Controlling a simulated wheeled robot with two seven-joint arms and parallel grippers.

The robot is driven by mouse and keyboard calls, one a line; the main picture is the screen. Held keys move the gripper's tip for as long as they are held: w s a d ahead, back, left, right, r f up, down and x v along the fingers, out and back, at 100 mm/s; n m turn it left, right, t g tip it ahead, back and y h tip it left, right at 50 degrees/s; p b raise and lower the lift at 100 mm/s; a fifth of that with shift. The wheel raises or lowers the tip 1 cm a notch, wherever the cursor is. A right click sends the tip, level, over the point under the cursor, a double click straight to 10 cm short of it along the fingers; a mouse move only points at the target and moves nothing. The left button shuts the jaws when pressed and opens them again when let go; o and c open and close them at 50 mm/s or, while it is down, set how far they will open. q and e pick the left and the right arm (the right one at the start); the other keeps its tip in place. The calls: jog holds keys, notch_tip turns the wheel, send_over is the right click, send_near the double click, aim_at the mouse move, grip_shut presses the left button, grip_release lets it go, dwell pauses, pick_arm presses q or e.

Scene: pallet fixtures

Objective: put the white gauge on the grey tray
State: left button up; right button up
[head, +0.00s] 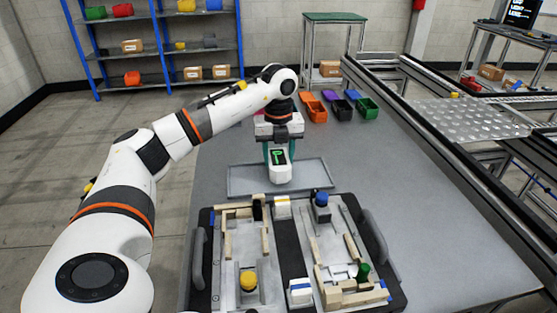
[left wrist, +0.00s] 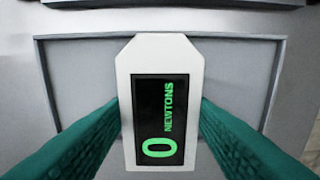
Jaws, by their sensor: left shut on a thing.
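The white gauge (head: 280,172) has a black screen with green characters. My left gripper (head: 278,152) is shut on it, over the grey tray (head: 244,182) in the head view. In the left wrist view the gauge (left wrist: 160,55) sits between the two green fingers of my left gripper (left wrist: 160,120), and its screen reads 0 newtons. The tray (left wrist: 75,75) lies behind the gauge there. I cannot tell whether the gauge's underside touches the tray. My right gripper is not in view.
A dark pallet (head: 291,266) with wooden blocks, a yellow knob (head: 248,281), a blue knob (head: 322,199) and a green knob (head: 363,271) stands in front of the tray. Several coloured bins (head: 367,109) stand at the back. The table right of the tray is clear.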

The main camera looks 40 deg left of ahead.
aim_at(278, 159)
pick_arm(q)
jog(key=shift+f, duration=0.8)
jog(key=o, duration=1.1)
jog(key=shift+f, duration=0.15)
notch_tip(278, 159, up, 12)
jog(key=shift+r+p, duration=0.25)
jog(key=shift+p, duration=0.6)
